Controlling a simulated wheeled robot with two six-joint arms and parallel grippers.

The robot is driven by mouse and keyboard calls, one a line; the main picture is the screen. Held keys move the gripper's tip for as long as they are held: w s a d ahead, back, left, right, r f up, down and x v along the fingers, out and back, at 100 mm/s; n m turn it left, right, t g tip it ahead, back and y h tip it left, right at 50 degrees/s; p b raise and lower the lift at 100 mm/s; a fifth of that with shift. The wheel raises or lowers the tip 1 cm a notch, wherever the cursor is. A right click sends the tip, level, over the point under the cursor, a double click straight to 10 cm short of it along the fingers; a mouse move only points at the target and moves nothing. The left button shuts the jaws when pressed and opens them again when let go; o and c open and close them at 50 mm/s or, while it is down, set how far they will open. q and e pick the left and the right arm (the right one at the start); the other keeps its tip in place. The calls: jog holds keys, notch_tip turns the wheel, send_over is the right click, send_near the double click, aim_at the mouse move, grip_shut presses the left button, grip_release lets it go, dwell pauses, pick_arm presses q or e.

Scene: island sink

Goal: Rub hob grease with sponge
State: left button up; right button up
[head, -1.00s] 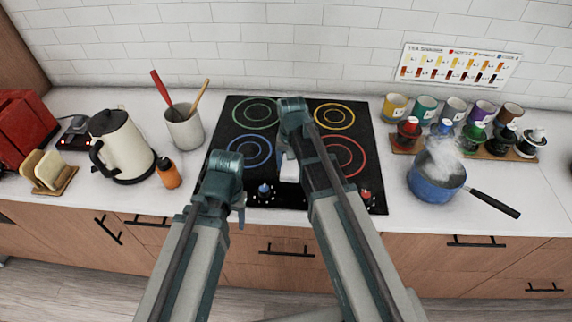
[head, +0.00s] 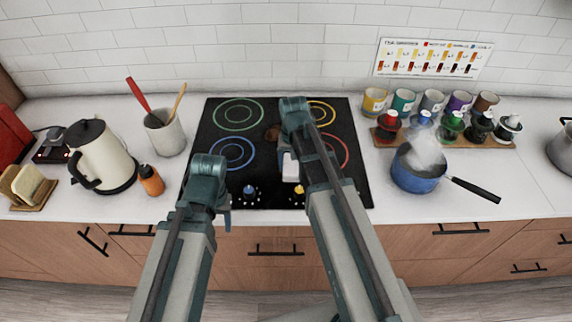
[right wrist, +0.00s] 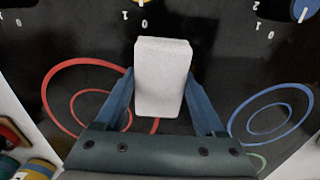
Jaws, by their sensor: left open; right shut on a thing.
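The black hob (head: 212,187) has coloured ring burners and sits in the white counter. A brown grease spot (head: 271,133) shows on the hob between the burners, just left of my right arm. My right gripper (right wrist: 160,100) is shut on a pale grey sponge (right wrist: 163,65), held between its blue fingers. The sponge also shows in the head view (head: 290,168), over the hob's front middle and nearer the front than the spot. I cannot tell whether it touches the glass. My left gripper (head: 226,214) is open and empty by the hob's front edge, its fingers mostly hidden.
Knobs (head: 249,192) line the hob's front.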

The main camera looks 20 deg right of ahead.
aim_at(259, 172)
jog(key=shift+w+a+f, duration=0.1)
jog(key=shift+w+a, duration=0.15)
jog(key=shift+a, duration=0.65)
jog(key=shift+w+a, duration=0.2)
jog(key=shift+a, duration=0.7)
jog(key=shift+a, duration=0.1)
jog(key=shift+w+a, duration=0.3)
jog(key=shift+a, duration=0.55)
jog(key=shift+w+a, duration=0.25)
jog(key=shift+a, duration=0.6)
jog(key=shift+a, duration=0.1)
jog(key=shift+w+a, duration=0.25)
jog(key=shift+a, duration=0.55)
jog(key=shift+w+a, duration=0.25)
jog(key=shift+a, duration=0.5)
jog(key=shift+s, duration=0.1)
jog(key=shift+d, duration=0.15)
